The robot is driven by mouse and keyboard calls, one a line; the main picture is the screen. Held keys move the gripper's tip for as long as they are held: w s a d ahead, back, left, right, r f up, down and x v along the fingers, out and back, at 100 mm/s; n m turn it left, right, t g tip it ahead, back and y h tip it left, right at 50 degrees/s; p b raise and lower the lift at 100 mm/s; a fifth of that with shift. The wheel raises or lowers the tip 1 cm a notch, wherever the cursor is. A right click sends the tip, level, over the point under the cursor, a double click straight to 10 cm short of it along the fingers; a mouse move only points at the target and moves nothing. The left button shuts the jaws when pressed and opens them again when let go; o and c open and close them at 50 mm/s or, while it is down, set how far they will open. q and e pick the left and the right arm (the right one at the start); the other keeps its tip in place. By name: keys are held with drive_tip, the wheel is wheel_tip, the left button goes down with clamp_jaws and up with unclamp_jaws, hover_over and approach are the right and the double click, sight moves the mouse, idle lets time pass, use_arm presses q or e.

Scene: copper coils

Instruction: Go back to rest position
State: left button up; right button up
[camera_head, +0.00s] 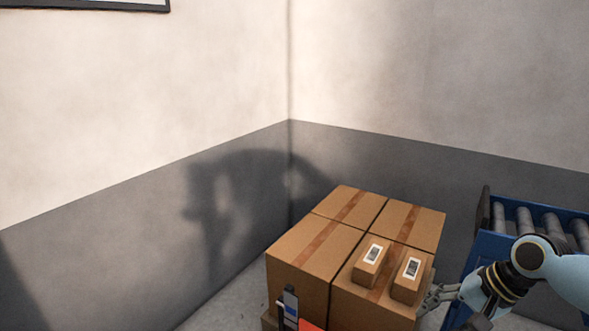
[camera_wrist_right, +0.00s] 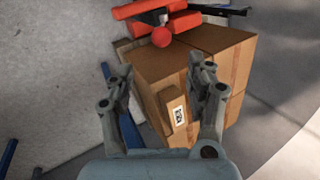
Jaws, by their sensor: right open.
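My right gripper (camera_head: 432,298) comes in from the right in the head view, close beside the right side of the stacked boxes. In the right wrist view my right gripper (camera_wrist_right: 160,95) has its two fingers spread apart with nothing held between them. A small labelled box (camera_head: 408,281) lies on top of the large cardboard boxes (camera_head: 315,254), nearest to the gripper. It also seems to show in the right wrist view (camera_wrist_right: 178,119). A second small labelled box (camera_head: 370,264) lies just left of it. My left gripper is not in view.
A blue roller conveyor (camera_head: 490,245) stands right of the boxes, behind my right arm. A red part (camera_head: 311,326) shows at the bottom edge; red parts (camera_wrist_right: 162,27) also show in the right wrist view. Grey walls meet behind the boxes. Floor (camera_head: 235,302) left of the boxes is clear.

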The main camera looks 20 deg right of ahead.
drive_tip(key=s+a+f+g+h, duration=0.1)
drive_tip(key=s+a+f+g, duration=0.1)
drive_tip(key=s+f, duration=0.85)
drive_tip(key=s+a+f+g+h, duration=0.1)
drive_tip(key=s+a+f, duration=0.2)
drive_tip(key=s+f, duration=0.8)
drive_tip(key=s+a+f+n+h, duration=0.1)
drive_tip(key=s+f+n, duration=0.3)
drive_tip(key=s+n, duration=0.2)
drive_tip(key=s+a+f+n+h, duration=0.1)
drive_tip(key=s+f+n, duration=0.4)
drive_tip(key=s, duration=0.5)
drive_tip(key=shift+a+n, duration=0.45)
drive_tip(key=shift+n, duration=0.15)
